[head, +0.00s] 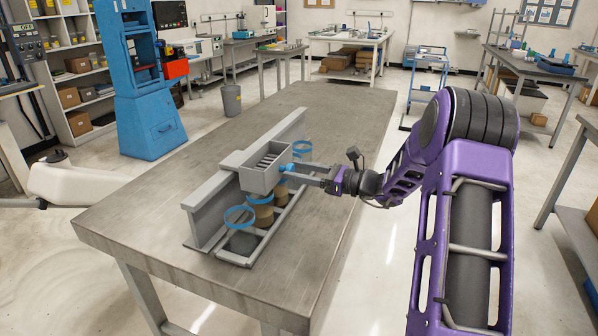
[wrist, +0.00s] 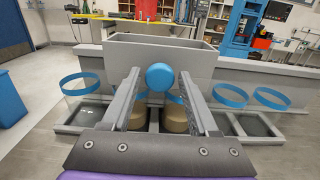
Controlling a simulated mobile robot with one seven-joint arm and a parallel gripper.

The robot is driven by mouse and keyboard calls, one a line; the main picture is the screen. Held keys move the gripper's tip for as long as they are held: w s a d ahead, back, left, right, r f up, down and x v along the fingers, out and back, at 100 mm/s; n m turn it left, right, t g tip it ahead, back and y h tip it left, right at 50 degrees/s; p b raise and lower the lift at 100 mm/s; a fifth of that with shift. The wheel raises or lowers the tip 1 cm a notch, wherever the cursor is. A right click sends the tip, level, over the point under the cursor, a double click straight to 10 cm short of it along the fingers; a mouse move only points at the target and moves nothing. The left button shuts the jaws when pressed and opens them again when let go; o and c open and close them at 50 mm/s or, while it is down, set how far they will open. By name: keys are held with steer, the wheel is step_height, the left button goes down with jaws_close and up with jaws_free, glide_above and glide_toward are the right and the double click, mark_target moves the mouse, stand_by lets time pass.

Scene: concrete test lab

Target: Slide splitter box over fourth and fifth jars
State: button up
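The grey splitter box (head: 262,176), an open-topped bin with dividers, sits against the grey rail (head: 208,212). In the wrist view the box (wrist: 120,50) is above two jars with brown contents (wrist: 116,119) (wrist: 174,120). A blue-rimmed clear jar (wrist: 81,86) stands to their left. Two more, the fourth (wrist: 228,95) and fifth (wrist: 272,98), stand to their right with the box not over them. My gripper (wrist: 160,78) has its fingers on either side of the box's round blue knob (wrist: 159,77). Narrow gaps show beside the knob, so it looks open.
The jars stand in a grey tray (head: 234,259) with square compartments along the foot of the rail. The rail runs on past the box to the right in the wrist view (wrist: 290,73). The grey table (head: 140,225) is otherwise bare.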

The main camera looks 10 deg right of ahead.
jaws_close()
stand_by(1.1)
